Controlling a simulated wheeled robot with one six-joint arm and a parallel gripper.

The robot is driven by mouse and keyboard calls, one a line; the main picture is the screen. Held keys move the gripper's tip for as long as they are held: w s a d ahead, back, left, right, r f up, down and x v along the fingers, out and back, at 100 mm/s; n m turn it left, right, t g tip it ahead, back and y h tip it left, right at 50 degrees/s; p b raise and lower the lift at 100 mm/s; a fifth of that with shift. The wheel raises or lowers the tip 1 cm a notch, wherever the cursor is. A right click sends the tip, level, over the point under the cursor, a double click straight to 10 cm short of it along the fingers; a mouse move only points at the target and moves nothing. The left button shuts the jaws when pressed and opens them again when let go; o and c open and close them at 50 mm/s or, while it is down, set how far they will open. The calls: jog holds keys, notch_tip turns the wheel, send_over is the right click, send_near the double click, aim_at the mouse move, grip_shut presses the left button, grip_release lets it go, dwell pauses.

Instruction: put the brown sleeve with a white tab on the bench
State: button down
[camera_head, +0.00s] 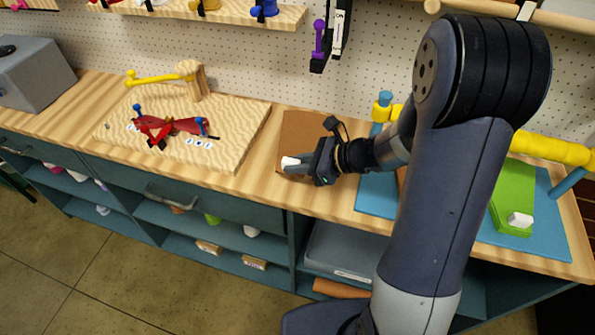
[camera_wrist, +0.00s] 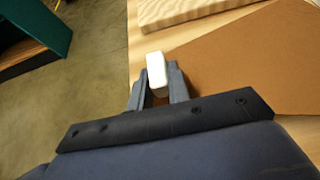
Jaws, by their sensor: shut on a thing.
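The brown sleeve (camera_head: 298,127) lies flat on the wooden bench (camera_head: 262,150), just right of the pale wavy board. Its white tab (camera_head: 290,162) is at the sleeve's front left corner. My gripper (camera_head: 300,163) is shut on the white tab. In the wrist view the white tab (camera_wrist: 156,72) sits between the two fingers of my gripper (camera_wrist: 158,85), and the brown sleeve (camera_wrist: 250,60) spreads out to the right. My gripper and wrist hide part of the sleeve in the head view.
The wavy board (camera_head: 232,120) with a red item (camera_head: 170,127) is on the left. A blue mat (camera_head: 375,195) lies close on the right, with a green sleeve (camera_head: 513,195) on it. Open shelves (camera_head: 225,245) are below the bench's front edge. A pegboard stands behind.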

aim_at(297, 182)
jog(key=shift+f, duration=2.05)
jog(key=shift+f+b, duration=0.2)
jog(key=shift+b, duration=0.1)
jog(key=c, duration=1.3)
grip_release()
jog(key=shift+c, duration=0.2)
jog(key=shift+r, duration=0.15)
jog(key=shift+r+p, duration=0.2)
jog(key=shift+p, duration=0.15)
jog(key=b+v, duration=0.1)
jog(key=v, duration=1.1)
jog(key=shift+f, duration=0.2)
